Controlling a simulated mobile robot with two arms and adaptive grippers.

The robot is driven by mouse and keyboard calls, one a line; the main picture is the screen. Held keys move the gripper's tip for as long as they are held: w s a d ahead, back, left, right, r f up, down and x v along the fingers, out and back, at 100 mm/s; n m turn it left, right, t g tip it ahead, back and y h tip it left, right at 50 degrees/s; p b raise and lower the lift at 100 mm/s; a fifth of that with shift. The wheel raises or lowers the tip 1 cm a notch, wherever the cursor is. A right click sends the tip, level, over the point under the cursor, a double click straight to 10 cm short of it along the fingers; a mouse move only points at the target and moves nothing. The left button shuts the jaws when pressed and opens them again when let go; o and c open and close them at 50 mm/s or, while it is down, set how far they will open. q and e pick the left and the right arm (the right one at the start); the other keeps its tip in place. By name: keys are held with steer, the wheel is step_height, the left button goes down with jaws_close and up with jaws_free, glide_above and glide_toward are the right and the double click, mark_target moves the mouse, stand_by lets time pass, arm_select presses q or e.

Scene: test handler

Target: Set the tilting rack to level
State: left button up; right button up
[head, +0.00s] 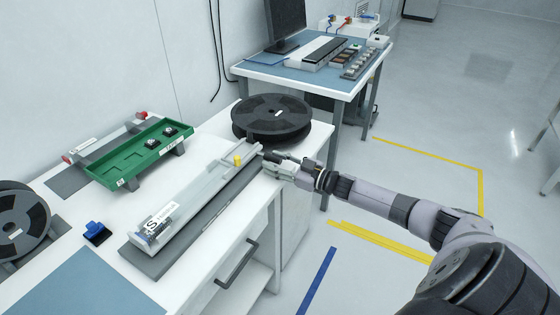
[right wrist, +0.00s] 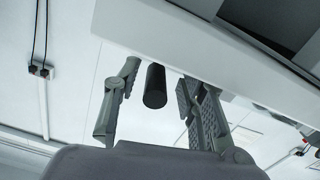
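The tilting rack is a long pale rail (head: 197,200) above a dark grey base plate (head: 150,262) on the white bench, with a white label at its near end and a yellow knob (head: 238,160) near its far end. Its exact tilt is hard to tell. My right gripper (head: 272,162) is at the rack's far right end. In the right wrist view my right gripper (right wrist: 157,82) is open, its fingers on either side of a black cylindrical handle (right wrist: 154,88), with visible gaps. The handle is hidden in the head view. My left gripper is out of view.
A green tray (head: 135,158) with two black parts sits on a stand at the left. A black reel (head: 271,114) lies behind the rack, another reel (head: 20,222) stands at far left. A blue item (head: 96,230) and a blue mat (head: 80,288) are nearer.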

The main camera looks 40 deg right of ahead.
steer(key=v, duration=1.2)
steer(key=shift+f, duration=0.1)
stand_by(0.4)
steer(key=s+d+f+m+g+h, duration=0.1)
steer(key=s+d+f+m+h, duration=0.15)
steer(key=f, duration=0.65)
steer(key=s+d+f+m+g+h, duration=0.1)
steer(key=s+f+h, duration=0.2)
steer(key=f, duration=0.6)
steer(key=s+a+f+m+g+h, duration=0.1)
steer(key=s+a+f+g, duration=0.1)
steer(key=s+f, duration=0.45)
steer(key=s+a+f+g+h, duration=0.1)
steer(key=s+a+f+g, duration=0.15)
steer(key=f, duration=0.75)
steer(key=s+a+f+g, duration=0.4)
steer(key=s+a+f, duration=0.5)
steer(key=s, duration=0.5)
steer(key=s+a+f+g, duration=0.5)
steer(key=s+a+f, duration=0.4)
steer(key=s+a, duration=0.5)
steer(key=shift+s, duration=0.15)
